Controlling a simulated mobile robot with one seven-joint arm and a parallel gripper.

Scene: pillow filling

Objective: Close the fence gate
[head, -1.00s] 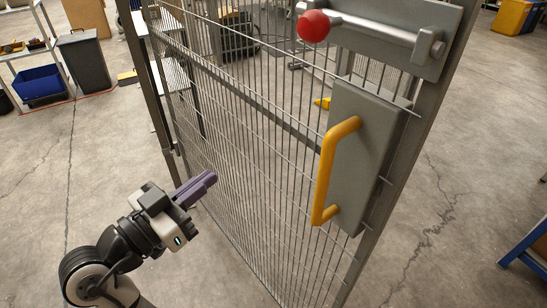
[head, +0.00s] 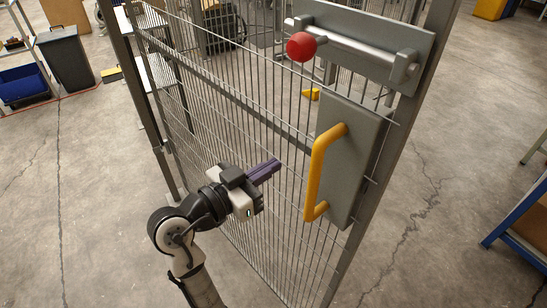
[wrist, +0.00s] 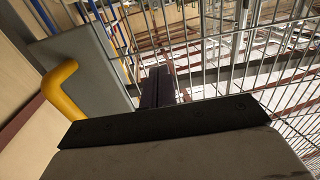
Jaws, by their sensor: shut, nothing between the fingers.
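The fence gate (head: 230,120) is a grey wire-mesh panel in a metal frame, running across the middle of the head view. Its yellow handle (head: 315,172) sits on a grey plate (head: 352,160) near the right frame post. A sliding bolt with a red knob (head: 301,47) is above the handle. My gripper (head: 277,165) is shut and empty, its purple fingers pointing at the mesh left of the handle. In the wrist view the shut fingers (wrist: 157,84) are in front of the mesh, and the yellow handle (wrist: 62,92) is at the left. I cannot tell whether the fingertips touch the mesh.
A dark bin (head: 66,60) and a blue crate (head: 22,86) on a shelf stand at the far left. A blue-framed bench (head: 520,225) is at the right edge. The concrete floor right of the gate is clear.

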